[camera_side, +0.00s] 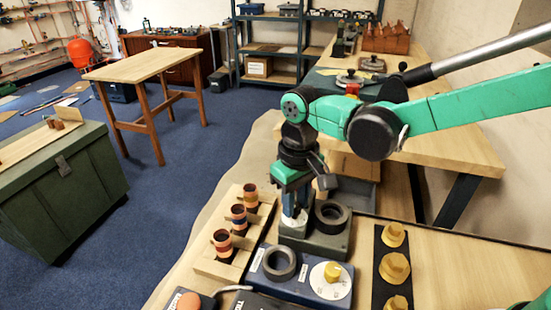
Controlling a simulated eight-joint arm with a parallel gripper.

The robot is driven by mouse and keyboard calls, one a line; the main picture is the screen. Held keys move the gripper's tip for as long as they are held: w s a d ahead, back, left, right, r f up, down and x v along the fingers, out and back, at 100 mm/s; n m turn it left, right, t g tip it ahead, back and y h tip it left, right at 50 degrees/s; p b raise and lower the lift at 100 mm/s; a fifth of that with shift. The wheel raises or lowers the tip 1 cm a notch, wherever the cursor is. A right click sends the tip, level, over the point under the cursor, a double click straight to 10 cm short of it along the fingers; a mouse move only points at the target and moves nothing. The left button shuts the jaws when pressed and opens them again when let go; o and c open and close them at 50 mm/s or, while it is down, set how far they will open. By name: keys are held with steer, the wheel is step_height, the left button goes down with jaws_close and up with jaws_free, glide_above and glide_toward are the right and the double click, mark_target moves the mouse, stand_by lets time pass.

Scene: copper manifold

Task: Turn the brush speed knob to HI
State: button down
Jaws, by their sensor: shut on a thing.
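The yellow knob (332,272) sits on a round white dial (331,284) on top of a blue box (300,288) at the bottom centre. The dial's markings are too small to read, so its setting cannot be told. My gripper (294,222) points down above the left part of a grey-green block (315,246), behind the blue box. It is apart from the knob. Its fingers are shut on a small pale part (294,216), mostly hidden between them.
A black ring (279,263) lies on the blue box left of the dial; another ring (331,216) sits on the grey-green block. A wooden rack (232,240) with copper fittings stands left. A black strip (391,268) with brass-coloured knobs lies right.

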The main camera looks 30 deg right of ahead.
mark_target(296, 204)
stand_by(0.4)
steer(key=c, duration=0.6)
jaws_free()
steer(key=shift+r, duration=2.85)
steer(key=s+d+t, duration=0.2)
steer(key=d, duration=0.2)
steer(key=s+d+m+t, duration=0.1)
steer(key=s+d+t, duration=0.1)
steer(key=s+d, duration=0.1)
steer(key=s+d+m+t, duration=0.1)
steer(key=s+d+t, duration=0.1)
steer(key=d, duration=0.4)
steer(key=shift+s+d+r+t, duration=0.1)
steer(key=shift+s+r+t, duration=0.1)
steer(key=shift+t, duration=0.4)
